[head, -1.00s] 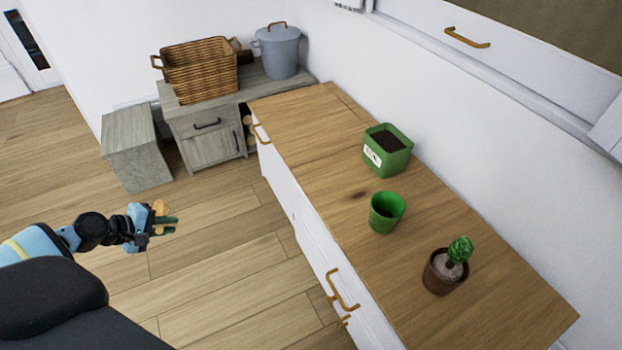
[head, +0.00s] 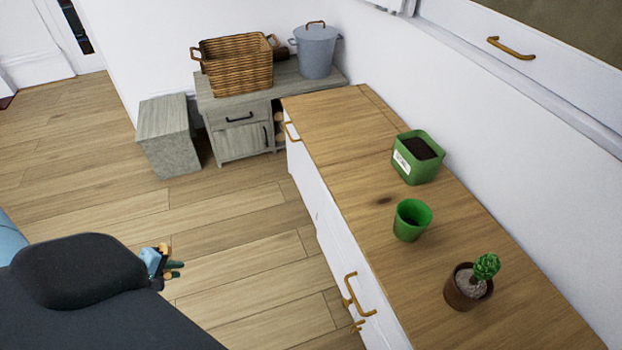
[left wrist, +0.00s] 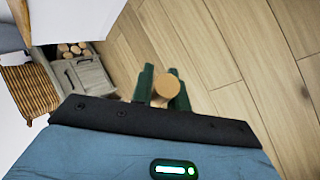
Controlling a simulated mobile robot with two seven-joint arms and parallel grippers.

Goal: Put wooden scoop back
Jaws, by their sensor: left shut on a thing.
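My left gripper (head: 174,269) is at the lower left in the head view, over the wood floor and well to the left of the white counter. Its dark green fingers are shut on the wooden scoop. In the left wrist view a round tan end of the wooden scoop (left wrist: 167,86) shows between the fingers (left wrist: 162,85); the rest of it is hidden. In the head view only small tan bits show at the fingers. My right gripper is not in view.
The wood-topped counter (head: 335,150) holds a green soil planter (head: 405,165), a green cup (head: 407,228) and a potted cactus (head: 465,295). Behind are a wicker basket (head: 235,78) and lidded grey pot (head: 316,52) on a grey cabinet (head: 240,140), beside a grey block (head: 168,150). Floor between is clear.

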